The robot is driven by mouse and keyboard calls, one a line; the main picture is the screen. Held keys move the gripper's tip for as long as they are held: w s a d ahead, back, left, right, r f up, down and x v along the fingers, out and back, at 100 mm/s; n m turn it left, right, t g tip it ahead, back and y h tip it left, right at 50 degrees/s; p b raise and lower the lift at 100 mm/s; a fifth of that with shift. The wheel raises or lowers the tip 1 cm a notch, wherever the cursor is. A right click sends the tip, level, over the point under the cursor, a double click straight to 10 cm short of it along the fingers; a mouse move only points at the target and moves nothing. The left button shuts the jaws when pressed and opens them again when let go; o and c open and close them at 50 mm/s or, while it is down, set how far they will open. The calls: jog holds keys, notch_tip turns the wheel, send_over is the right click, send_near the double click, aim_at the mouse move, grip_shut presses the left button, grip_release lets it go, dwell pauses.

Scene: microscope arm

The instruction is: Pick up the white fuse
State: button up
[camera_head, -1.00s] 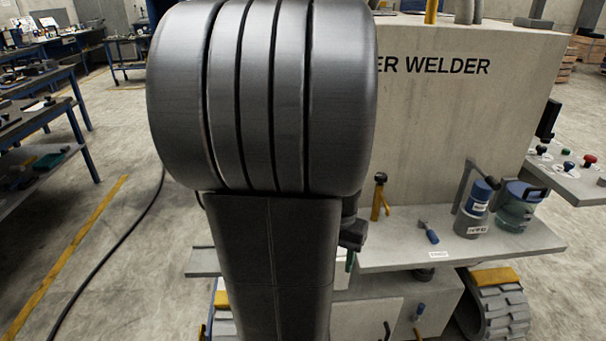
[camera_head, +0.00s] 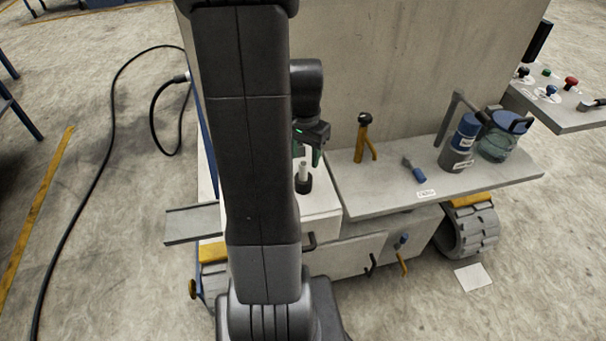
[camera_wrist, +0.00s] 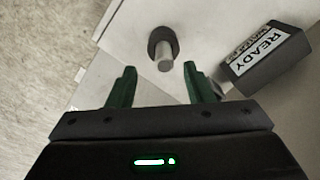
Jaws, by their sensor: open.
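The white fuse (camera_wrist: 165,58) is a short pale cylinder standing in a dark round base on a white surface. In the wrist view it lies beyond the fingertips, roughly between their lines. In the head view the fuse (camera_head: 302,171) stands upright in its black base, just below my gripper (camera_head: 311,150). My gripper also shows in the wrist view (camera_wrist: 156,72), with two green fingers spread apart and nothing between them. The fingers do not appear to touch the fuse. My arm hides part of the white surface in the head view.
A dark block labelled READY (camera_wrist: 265,58) stands right of the fuse. On the grey shelf (camera_head: 400,198) are a yellow-handled tool (camera_head: 362,140), a blue-handled tool (camera_head: 414,170), a blue-grey bottle (camera_head: 460,145) and a clear blue-topped jar (camera_head: 497,145). The welder's tall wall rises behind.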

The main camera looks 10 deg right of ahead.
aim_at(304, 163)
jog(key=shift+w+f, duration=0.15)
jog(key=shift+f, duration=1.45)
jog(key=shift+w+f, duration=0.15)
jog(key=shift+f, duration=1.4)
grip_shut()
